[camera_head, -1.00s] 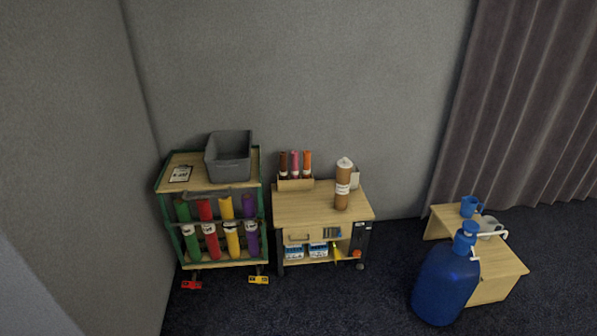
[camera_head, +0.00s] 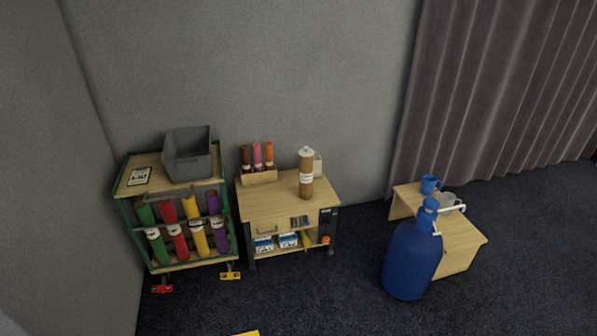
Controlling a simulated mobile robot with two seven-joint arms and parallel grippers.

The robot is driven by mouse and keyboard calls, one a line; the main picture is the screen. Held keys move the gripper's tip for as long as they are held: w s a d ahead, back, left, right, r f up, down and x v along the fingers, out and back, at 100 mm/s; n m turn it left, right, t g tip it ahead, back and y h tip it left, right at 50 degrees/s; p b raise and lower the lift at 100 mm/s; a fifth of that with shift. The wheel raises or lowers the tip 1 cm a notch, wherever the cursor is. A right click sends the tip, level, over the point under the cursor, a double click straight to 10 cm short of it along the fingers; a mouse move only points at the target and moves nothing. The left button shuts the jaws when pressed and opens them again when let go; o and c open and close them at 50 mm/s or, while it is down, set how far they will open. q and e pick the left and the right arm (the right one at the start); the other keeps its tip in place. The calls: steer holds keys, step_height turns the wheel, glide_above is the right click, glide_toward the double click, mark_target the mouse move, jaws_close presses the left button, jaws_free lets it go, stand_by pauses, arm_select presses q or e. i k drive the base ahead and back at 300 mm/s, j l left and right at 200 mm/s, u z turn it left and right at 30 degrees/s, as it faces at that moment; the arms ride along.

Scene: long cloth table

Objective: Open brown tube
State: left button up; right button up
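The brown tube (camera_head: 306,187) stands upright on the right part of a small wooden cabinet top (camera_head: 265,204). It has a white label band and a pale cap (camera_head: 306,151) on its top end. A pale object stands partly hidden just behind it. Neither of my grippers is in view.
A holder (camera_head: 259,177) with several thin coloured tubes sits at the cabinet's back left. A green-framed cart (camera_head: 130,219) with coloured tubes and a grey bin (camera_head: 188,163) stands left. A large blue bottle (camera_head: 411,260) stands before a low bench (camera_head: 463,256) at right. Dark carpet is free in front.

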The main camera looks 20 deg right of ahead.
mark_target(306, 163)
steer(key=i+z, duration=0.2)
steer(key=i, duration=0.25)
steer(key=i+j+z, duration=0.2)
steer(key=i, duration=0.2)
steer(key=i+j+z, duration=0.1)
steer(key=i+z, duration=0.15)
steer(key=i, duration=0.2)
steer(key=i+j+z, duration=0.2)
steer(key=i, duration=0.2)
